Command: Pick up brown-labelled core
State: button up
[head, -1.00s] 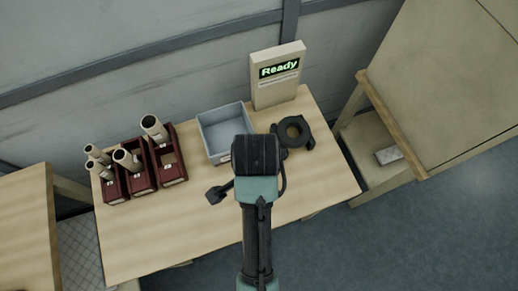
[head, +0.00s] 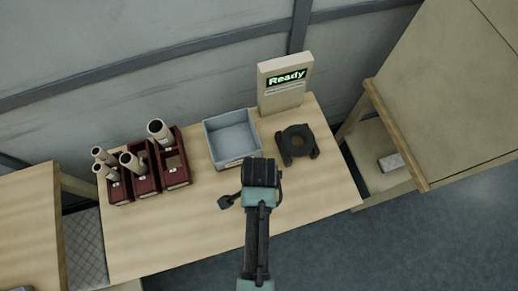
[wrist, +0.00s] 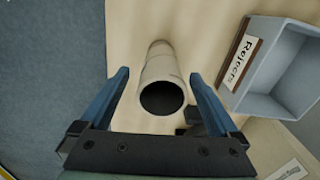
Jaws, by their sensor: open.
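A cream hollow core (wrist: 160,66) shows in the wrist view, its dark open end towards the camera. My gripper (wrist: 159,73) is open, with one blue finger on each side of this core and gaps between. No brown label shows on it, so I cannot tell which core it is. In the head view my gripper (head: 260,172) is over the table in front of the grey bin, and this core is not visible there. Other cores stand in dark red holders (head: 120,190) at the left; their label colours are too small to tell.
The grey bin (head: 233,161) appears empty; it also shows in the wrist view (wrist: 244,50) with a "Rejects" label. A black ring-shaped fixture (head: 284,149) sits to its right. A beige "Ready" display (head: 284,98) stands behind. The table's (head: 190,235) front left is clear.

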jog(key=shift+w+f, duration=0.1)
jog(key=shift+f, duration=1.5)
jog(key=c, duration=1.5)
jog(key=shift+r, duration=0.15)
